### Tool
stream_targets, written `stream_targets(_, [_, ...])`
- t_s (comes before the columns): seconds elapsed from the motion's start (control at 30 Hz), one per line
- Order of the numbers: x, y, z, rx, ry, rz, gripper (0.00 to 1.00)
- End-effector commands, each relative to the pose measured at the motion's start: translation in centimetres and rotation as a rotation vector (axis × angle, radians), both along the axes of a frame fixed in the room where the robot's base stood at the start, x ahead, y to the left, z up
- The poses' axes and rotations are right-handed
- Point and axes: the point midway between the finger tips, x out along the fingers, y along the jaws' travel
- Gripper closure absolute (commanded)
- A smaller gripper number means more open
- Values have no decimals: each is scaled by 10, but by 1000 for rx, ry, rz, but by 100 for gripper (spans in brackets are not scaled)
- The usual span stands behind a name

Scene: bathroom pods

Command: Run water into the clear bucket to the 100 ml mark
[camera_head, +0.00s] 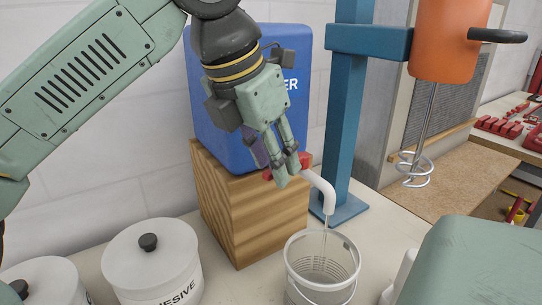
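The clear bucket (322,273) stands upright on the counter, with fine graduation lines on its wall. The white spout (321,187) of a blue water container (222,133) bends down above it. A thin stream runs from the spout into the bucket. The water level and the 100 ml mark are too small to make out. A red tap handle (306,159) shows on both sides of my fingertips. My gripper (287,172) points down at this handle, its fingers close together and overlapping it. Whether they grip or only touch it is hidden.
The container sits on a wooden block (240,225). White lidded pots (150,262) stand at left front. A blue stand (344,120) with an orange mixer (449,40) rises behind the bucket. A green rounded body (475,265) fills the right front.

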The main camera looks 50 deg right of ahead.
Motion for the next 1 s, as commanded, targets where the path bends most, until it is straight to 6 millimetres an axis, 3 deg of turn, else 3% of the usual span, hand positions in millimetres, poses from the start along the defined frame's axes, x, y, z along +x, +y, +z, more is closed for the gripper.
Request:
stream_targets(0.17, [1,4,11,-1,-2,3,67])
stream_targets(0.63, [2,39,95,-1,0,2,67])
stream_targets(0.8, [3,45,109,-1,-1,0,67])
stream_targets(1.0, [3,46,111,0,0,-1,67])
